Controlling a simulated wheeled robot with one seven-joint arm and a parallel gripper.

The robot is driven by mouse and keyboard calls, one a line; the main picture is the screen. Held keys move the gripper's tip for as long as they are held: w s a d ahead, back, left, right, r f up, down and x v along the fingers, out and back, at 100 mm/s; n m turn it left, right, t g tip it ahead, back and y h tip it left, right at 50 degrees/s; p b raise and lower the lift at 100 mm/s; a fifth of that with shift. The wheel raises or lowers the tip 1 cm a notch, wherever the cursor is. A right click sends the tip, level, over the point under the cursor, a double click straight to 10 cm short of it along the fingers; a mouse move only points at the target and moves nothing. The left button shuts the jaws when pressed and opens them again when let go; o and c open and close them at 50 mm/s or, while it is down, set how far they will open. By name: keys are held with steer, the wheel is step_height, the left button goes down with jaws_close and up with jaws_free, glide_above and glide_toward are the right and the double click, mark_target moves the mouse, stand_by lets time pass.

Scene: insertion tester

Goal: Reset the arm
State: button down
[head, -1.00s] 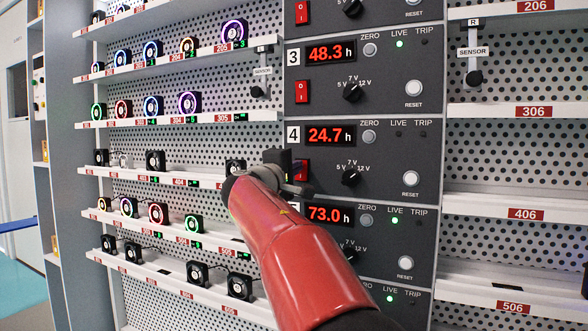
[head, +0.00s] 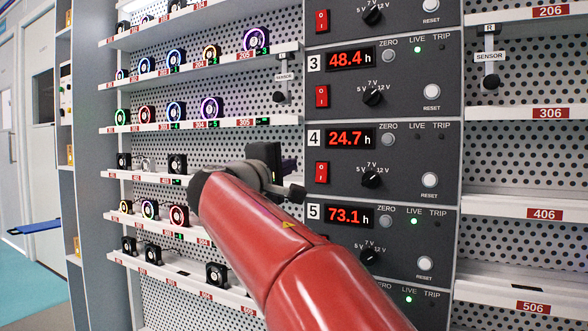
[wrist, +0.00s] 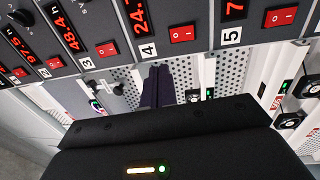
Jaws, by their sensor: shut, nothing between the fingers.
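My red arm reaches up from the bottom of the head view, and my gripper (head: 268,170) is at its end, in front of the shelves just left of panel 4 (head: 345,185). In the wrist view, the dark fingers of my gripper (wrist: 158,82) are together with nothing between them. They point toward the perforated back wall, apart from the panel switches. The fingertips are not clearly seen in the head view.
Panel 4's red switch (head: 321,172) is uncovered and its LIVE lamp is dark; panels 3 and 5 (head: 414,221) show green. Shelves with several small fans (head: 176,57) stand left. A sensor (head: 283,85) hangs above my gripper. Right shelves (head: 515,210) look empty.

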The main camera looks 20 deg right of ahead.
stand_by(0.5)
steer(key=s+a+f+m+g+y+p, duration=0.2)
steer(key=s+f+y, duration=0.3)
steer(key=s+f, duration=0.4)
steer(key=s+a+f+m+g+y+p, duration=0.2)
steer(key=s+a+f+m+y, duration=0.1)
steer(key=s+f, duration=0.6)
steer(key=s+a+f+m+g+y+p, duration=0.2)
steer(key=s+a+f+y, duration=0.3)
steer(key=s+f, duration=0.5)
step_height(320, 180, down, 5)
steer(key=shift+r+m+y+p, duration=0.1)
steer(key=shift+m+y+p, duration=0.2)
steer(key=shift+y+p, duration=0.55)
steer(key=shift+s+a+y, duration=0.1)
steer(key=shift+y, duration=0.15)
